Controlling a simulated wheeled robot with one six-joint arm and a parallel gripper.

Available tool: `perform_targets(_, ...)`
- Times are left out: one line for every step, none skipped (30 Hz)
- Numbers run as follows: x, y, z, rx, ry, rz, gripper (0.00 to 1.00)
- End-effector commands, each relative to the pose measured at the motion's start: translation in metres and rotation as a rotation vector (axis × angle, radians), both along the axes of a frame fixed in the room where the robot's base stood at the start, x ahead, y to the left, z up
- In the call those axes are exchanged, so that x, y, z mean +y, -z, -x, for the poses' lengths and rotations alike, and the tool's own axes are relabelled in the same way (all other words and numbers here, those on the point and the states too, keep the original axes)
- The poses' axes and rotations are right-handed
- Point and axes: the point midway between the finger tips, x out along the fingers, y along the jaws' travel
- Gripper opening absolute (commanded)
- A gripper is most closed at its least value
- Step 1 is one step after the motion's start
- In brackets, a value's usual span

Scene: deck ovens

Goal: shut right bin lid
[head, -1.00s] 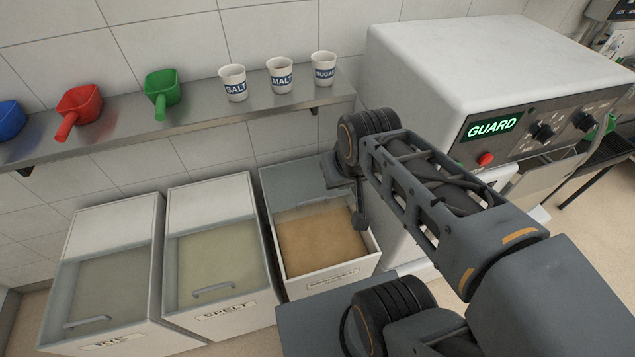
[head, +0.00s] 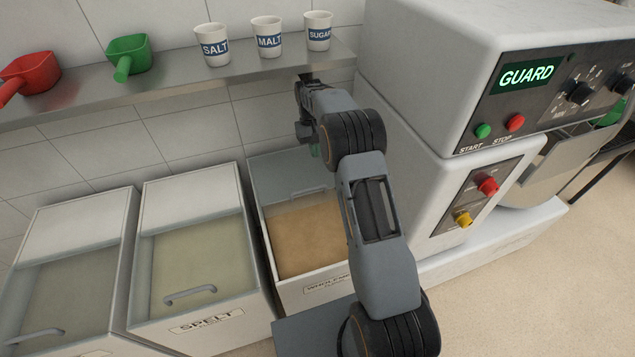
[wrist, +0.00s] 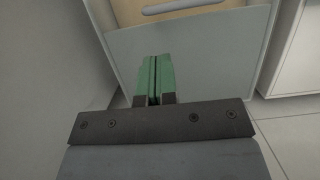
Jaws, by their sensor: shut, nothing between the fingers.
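The right bin (head: 318,290), with a label on its front that I read only in part, stands open with tan flour (head: 305,238) showing. Its grey see-through lid (head: 285,172) is pushed back at the rear of the bin, with a bar handle along its front edge. In the wrist view the lid (wrist: 205,55) fills the middle, and its handle (wrist: 185,7) shows at the top edge. My gripper (wrist: 154,62) has green fingers pressed together, empty, over the lid. In the head view my gripper (head: 316,150) is over the bin's rear, partly hidden by my arm; contact with the lid cannot be told.
The spelt bin (head: 228,325) and another closed bin (head: 25,268) stand to the left. A steel shelf (head: 180,98) with scoops and cups runs above the bins. A white machine (head: 425,165) stands close on the right. The floor at front right is clear.

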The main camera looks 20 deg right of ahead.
Motion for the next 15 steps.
perform_targets(-0.001,0.007,-0.004,0.01,-0.002,-0.001,0.0)
perform_targets(-0.002,0.009,-0.006,0.015,-0.004,-0.001,0.0)
perform_targets(-0.002,0.01,-0.008,0.021,-0.006,-0.002,0.0)
perform_targets(-0.002,0.012,-0.009,0.025,-0.007,-0.002,0.0)
perform_targets(-0.003,0.013,-0.01,0.028,-0.007,-0.002,0.0)
perform_targets(-0.003,0.016,-0.01,0.032,-0.008,-0.002,0.0)
perform_targets(-0.003,0.018,-0.01,0.034,-0.007,-0.003,0.0)
perform_targets(-0.003,0.021,-0.009,0.035,-0.008,-0.004,0.0)
perform_targets(-0.003,0.026,-0.008,0.036,-0.008,-0.004,0.0)
perform_targets(-0.003,0.029,-0.007,0.038,-0.008,-0.004,0.0)
perform_targets(-0.003,0.034,-0.005,0.039,-0.008,-0.004,0.0)
perform_targets(-0.003,0.04,-0.003,0.038,-0.008,-0.004,0.0)
perform_targets(-0.003,0.044,-0.002,0.039,-0.008,-0.004,0.0)
perform_targets(-0.003,0.049,-0.001,0.038,-0.008,-0.004,0.0)
perform_targets(-0.003,0.056,0.002,0.039,-0.008,-0.004,0.0)
